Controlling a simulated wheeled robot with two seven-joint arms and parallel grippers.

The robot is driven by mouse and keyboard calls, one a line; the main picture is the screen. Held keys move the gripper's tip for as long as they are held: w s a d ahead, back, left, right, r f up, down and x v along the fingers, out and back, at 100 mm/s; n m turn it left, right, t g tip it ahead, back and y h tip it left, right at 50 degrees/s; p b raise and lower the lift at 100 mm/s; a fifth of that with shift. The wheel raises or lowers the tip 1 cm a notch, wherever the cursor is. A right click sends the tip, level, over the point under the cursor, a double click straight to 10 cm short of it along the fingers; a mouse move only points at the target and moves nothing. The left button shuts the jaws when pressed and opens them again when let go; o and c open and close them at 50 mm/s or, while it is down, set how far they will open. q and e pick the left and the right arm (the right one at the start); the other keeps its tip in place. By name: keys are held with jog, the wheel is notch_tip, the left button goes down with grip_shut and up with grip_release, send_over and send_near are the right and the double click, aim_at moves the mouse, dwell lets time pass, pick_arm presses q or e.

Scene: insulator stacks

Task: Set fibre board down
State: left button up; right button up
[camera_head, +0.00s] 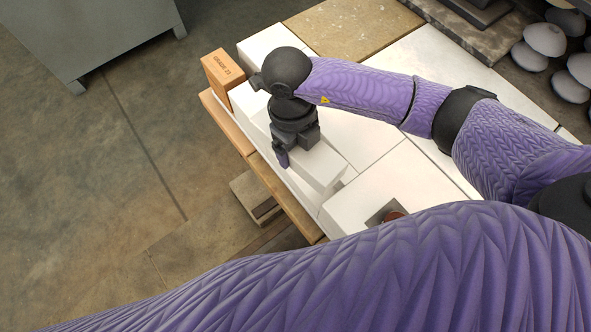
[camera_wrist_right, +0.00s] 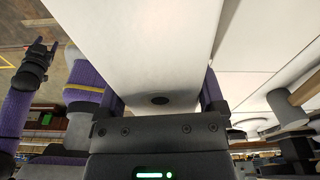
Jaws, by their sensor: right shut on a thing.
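My right gripper (camera_head: 290,158) points down and is shut on a thick white fibre board (camera_head: 322,168), close over the white layer at the pallet's left edge. In the right wrist view the board (camera_wrist_right: 155,50) runs away between the two fingers of the right gripper (camera_wrist_right: 160,98), with a dark round spot near its close end. Whether the board touches what lies under it cannot be told. My left gripper (camera_wrist_right: 38,58) shows small and dark at the left of the right wrist view; its jaw state is unclear. It is outside the head view.
An orange-brown block (camera_head: 222,68) with printed lettering stands at the stack's far left corner. White slabs (camera_head: 385,195) and a tan speckled slab (camera_head: 345,28) lie right and behind. Grey insulator discs (camera_head: 545,40) stand far right. A grey cabinet (camera_head: 95,30) stands on open floor.

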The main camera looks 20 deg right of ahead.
aim_at(297, 177)
jog(key=shift+a+m, duration=0.1)
jog(key=shift+m, duration=0.5)
jog(key=shift+f, duration=0.35)
notch_tip(297, 177, down, 9)
jog(key=b, duration=0.4)
jog(key=shift+f, duration=0.25)
pick_arm(q)
notch_tip(297, 177, down, 4)
jog(key=s+a, duration=0.1)
pick_arm(e)
jog(key=o, duration=1.2)
jog(key=shift+o, duration=0.2)
jog(key=r+p, duration=0.1)
jog(key=r, duration=0.3)
jog(key=w+r+p, duration=0.1)
jog(key=r+p, duration=0.1)
jog(key=r, duration=0.2)
jog(key=r+p, duration=0.1)
jog(key=r, duration=0.3)
jog(key=shift+w+a, duration=0.15)
jog(key=shift+a, duration=0.1)
pick_arm(q)
jog(key=r, duration=0.1)
jog(key=w+d+r, duration=0.1)
jog(key=r, duration=0.2)
jog(key=shift+w+d+r, duration=0.2)
jog(key=shift+d, duration=0.05)
pick_arm(e)
jog(key=shift+r, duration=0.15)
